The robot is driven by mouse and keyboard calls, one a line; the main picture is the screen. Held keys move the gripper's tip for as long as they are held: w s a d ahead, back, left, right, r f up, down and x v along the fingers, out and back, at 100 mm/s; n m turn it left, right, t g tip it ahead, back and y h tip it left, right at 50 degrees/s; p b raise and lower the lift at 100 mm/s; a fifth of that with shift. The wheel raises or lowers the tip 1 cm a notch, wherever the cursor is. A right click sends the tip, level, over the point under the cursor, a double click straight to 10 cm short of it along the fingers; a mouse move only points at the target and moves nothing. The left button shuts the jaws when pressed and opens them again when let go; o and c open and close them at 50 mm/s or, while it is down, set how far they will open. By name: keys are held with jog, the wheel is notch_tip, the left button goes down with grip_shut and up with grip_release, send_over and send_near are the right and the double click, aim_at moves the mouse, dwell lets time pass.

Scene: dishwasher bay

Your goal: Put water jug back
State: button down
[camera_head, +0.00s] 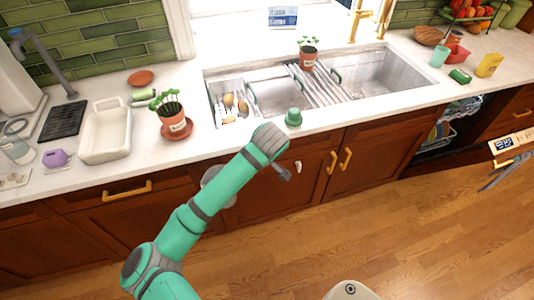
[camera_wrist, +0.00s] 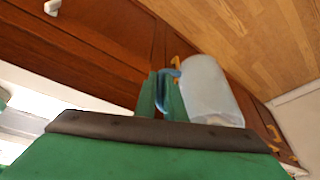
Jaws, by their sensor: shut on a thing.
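The water jug (camera_wrist: 208,92) shows in the wrist view as a pale, translucent, rounded vessel with a blue handle (camera_wrist: 172,92). My gripper (camera_wrist: 161,96) has its green fingers shut on the handle, with the jug held in front of the wooden cabinet fronts. In the head view my arm reaches up to the counter's front edge near the sink. The fingers are not clear there. A greyish shape behind my arm may be part of the jug or of my arm; I cannot tell which.
The sink (camera_head: 375,78) holds a potted plant (camera_head: 307,60) on a rack and several brown oval items. Left of it stand another potted plant (camera_head: 172,118) and a white tub (camera_head: 106,135). A green round thing (camera_head: 293,117) sits at the counter edge. An open dishwasher (camera_head: 450,125) is at right.

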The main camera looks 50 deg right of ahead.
jog(key=w+a+f, duration=0.3)
jog(key=a+f, duration=0.3)
jog(key=a, duration=0.5)
jog(key=w+a+f, duration=0.4)
jog(key=a+f, duration=0.3)
jog(key=a, duration=0.5)
jog(key=w+a+f, duration=0.3)
jog(key=a+f, duration=0.3)
jog(key=a, duration=0.6)
jog(key=shift+w+f+n, duration=0.2)
jog(key=shift+f+n, duration=0.1)
jog(key=shift+f, duration=0.1)
jog(key=shift+r, duration=0.1)
jog(key=shift+a, duration=0.15)
